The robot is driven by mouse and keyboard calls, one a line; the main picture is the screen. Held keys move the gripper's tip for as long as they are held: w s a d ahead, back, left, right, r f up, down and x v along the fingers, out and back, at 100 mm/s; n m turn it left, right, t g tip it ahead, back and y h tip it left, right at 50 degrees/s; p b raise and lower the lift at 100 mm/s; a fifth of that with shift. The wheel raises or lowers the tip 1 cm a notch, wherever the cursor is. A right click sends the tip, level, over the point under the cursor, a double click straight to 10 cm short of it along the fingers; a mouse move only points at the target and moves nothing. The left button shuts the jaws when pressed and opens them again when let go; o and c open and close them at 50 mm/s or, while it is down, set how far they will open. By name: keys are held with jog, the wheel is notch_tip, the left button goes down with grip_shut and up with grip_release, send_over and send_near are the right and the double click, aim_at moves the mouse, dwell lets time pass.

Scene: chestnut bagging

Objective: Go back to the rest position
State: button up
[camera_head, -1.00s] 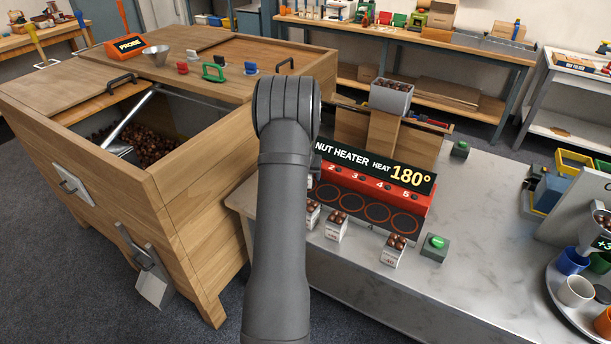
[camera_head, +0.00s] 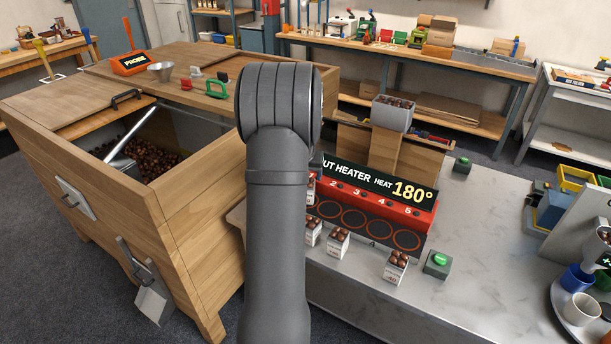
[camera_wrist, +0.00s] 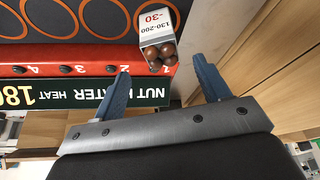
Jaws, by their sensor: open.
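My gripper (camera_wrist: 160,70) is open and empty; its two blue fingers stand well apart in the wrist view. A small white box of chestnuts (camera_wrist: 156,27), marked "130-200" and "-30", shows beyond the fingertips at the end of the nut heater by number 1. I see clear space around it and no finger touching it. The nut heater (camera_head: 420,212), with a red front and a "180°" display, sits on the counter just right of the arm.
Several chestnut boxes (camera_head: 338,243) stand along the heater's front edge, near a green button (camera_head: 437,259). A wooden bin (camera_head: 190,225) with loose chestnuts is on the left. A grey hopper (camera_head: 393,113) of chestnuts stands behind the heater.

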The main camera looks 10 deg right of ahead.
jog(key=x, duration=1.2)
jog(key=shift+f, duration=0.1)
notch_tip(320, 180, up, 2)
jog(key=shift+r, duration=0.75)
jog(key=shift+o, duration=0.2)
